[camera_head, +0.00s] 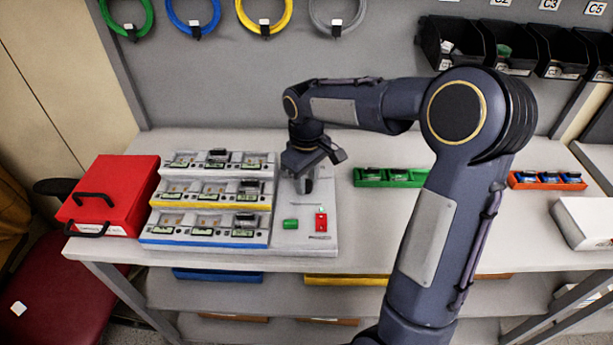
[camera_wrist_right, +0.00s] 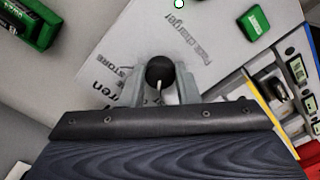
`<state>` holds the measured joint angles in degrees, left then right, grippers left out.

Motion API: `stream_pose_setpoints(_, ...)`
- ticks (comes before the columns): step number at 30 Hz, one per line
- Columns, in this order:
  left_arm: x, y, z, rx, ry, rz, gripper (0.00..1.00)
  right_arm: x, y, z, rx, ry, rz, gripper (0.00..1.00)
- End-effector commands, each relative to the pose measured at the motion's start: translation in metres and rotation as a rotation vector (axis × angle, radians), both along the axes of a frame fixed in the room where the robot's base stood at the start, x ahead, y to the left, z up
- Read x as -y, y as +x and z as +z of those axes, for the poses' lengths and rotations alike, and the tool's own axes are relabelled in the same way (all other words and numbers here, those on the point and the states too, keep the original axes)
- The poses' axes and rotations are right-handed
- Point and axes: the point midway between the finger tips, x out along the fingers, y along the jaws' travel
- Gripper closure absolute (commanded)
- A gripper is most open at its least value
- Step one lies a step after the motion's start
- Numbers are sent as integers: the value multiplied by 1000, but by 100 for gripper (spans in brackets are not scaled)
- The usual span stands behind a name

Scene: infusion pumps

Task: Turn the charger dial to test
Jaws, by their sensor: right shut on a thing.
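The charger is a light grey panel (camera_head: 291,244) on the bench. The right wrist view shows its bare top (camera_wrist_right: 140,30) with "Pack charger", "STORE" and a partly hidden word in print. The dial is a round black knob (camera_wrist_right: 160,70) with a white pointer line directed toward my gripper's palm. My right gripper (camera_wrist_right: 160,88) is shut on the dial, one finger on each side. In the head view my right gripper (camera_head: 307,181) comes down over the panel's back part and hides the dial. No "test" mark is readable. My left gripper is not in view.
On the panel are a green block (camera_head: 290,224) and a red piece (camera_head: 321,222). Racks of small modules (camera_head: 208,219) stand left, beside a red case (camera_head: 112,194). A green tray (camera_head: 380,178) lies right. The bench's front middle is clear.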

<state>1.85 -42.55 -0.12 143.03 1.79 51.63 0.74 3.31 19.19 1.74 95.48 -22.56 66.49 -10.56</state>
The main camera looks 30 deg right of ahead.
Motion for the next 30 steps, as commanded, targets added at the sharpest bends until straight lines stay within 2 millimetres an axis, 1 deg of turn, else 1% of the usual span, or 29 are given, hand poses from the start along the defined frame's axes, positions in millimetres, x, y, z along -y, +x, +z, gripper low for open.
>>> stream_pose_setpoints(3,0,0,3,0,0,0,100,0,1,2,3,0,55,94)
stream_pose_setpoints(9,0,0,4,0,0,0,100,1,1,1,4,-1,111,94)
stream_pose_setpoints(24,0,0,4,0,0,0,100,0,1,1,5,-1,131,94)
stream_pose_setpoints(25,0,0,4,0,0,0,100,0,1,1,5,-1,131,69)
stream_pose_setpoints(29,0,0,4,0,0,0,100,0,1,1,4,-1,130,52)
stream_pose_setpoints(30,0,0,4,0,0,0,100,0,1,1,4,-1,130,50)
